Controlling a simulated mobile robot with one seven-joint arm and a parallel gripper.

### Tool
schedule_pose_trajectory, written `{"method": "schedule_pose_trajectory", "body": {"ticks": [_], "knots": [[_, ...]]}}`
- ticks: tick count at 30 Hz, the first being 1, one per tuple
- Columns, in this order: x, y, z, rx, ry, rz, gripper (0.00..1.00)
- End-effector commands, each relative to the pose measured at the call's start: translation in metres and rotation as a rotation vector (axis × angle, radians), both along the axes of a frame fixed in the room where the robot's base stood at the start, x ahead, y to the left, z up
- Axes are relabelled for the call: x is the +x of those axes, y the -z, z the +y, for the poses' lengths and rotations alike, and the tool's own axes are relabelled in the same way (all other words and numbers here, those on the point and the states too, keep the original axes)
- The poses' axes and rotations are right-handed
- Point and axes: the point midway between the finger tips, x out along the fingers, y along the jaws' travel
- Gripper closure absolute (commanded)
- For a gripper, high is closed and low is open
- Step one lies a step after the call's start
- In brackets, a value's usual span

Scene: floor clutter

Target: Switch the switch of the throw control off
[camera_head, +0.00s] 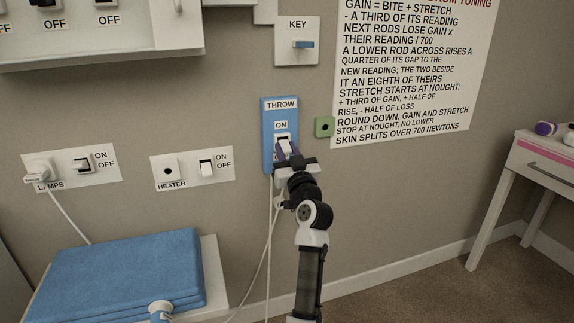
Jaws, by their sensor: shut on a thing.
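The throw control is a blue upright plate (267,112) on the wall, with a THROW label at its top and an ON label below it. Its switch (281,138) sits in a white surround under the ON label. The fingers and wrist hide the plate below the switch, so I cannot tell which way the switch is set.
The heater plate (193,168) and lamps plate (73,168) are left. White cords hang below.

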Motion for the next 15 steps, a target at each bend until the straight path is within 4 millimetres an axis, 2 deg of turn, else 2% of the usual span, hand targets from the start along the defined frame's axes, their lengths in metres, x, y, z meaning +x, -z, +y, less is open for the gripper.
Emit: {"method": "schedule_pose_trajectory", "body": {"ticks": [1,15], "knots": [[0.0004,0.0061,-0.0002,0.003,0.002,-0.016,0.98],[0.0001,0.0017,-0.0003,0.019,0.001,-0.056,0.98]]}}
